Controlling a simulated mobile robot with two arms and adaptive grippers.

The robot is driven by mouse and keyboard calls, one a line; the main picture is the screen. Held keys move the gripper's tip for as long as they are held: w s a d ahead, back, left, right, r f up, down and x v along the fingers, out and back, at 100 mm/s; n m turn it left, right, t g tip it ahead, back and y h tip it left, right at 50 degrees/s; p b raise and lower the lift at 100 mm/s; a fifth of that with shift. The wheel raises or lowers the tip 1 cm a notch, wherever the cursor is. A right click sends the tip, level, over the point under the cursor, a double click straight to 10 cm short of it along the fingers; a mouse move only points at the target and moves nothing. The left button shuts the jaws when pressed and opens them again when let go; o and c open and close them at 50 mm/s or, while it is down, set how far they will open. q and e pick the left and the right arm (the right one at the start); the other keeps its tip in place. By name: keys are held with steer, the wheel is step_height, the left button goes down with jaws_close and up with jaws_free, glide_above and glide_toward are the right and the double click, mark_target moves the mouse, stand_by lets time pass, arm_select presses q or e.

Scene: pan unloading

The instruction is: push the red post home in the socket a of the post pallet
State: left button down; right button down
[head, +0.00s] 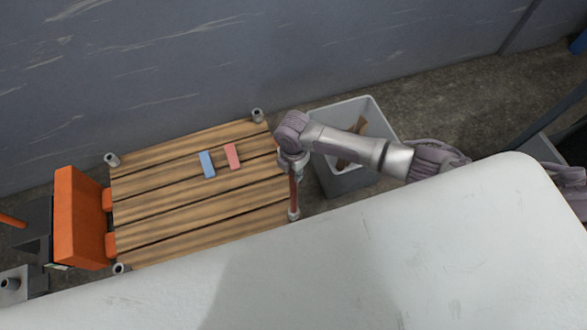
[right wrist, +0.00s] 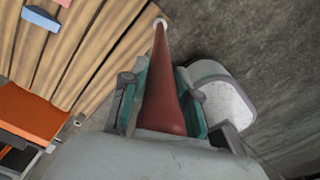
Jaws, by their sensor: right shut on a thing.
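The wooden post pallet (head: 190,215) lies on the floor with a grey socket at each corner. My right gripper (head: 293,168) is shut on the red post (head: 293,190), above the pallet's near right corner. The post stands about upright, its lower end at the grey socket (head: 293,214) there. In the right wrist view the red post (right wrist: 164,95) runs between my right gripper's teal fingers (right wrist: 162,105), and its far end meets a pale socket ring (right wrist: 160,22). How deep it sits is hidden, and no letter marks the socket. My left gripper is out of view.
A blue block (head: 207,165) and a pink block (head: 232,156) lie on the slats. An orange pallet truck (head: 80,220) stands at the pallet's left end. A grey bin (head: 377,120) with brown pieces stands right of it. A wall runs behind.

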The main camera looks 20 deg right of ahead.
steer(key=c, duration=0.8)
jaws_free()
steer(key=shift+f, duration=0.1)
step_height(320, 180, up, 12)
steer(key=shift+r, duration=0.1)
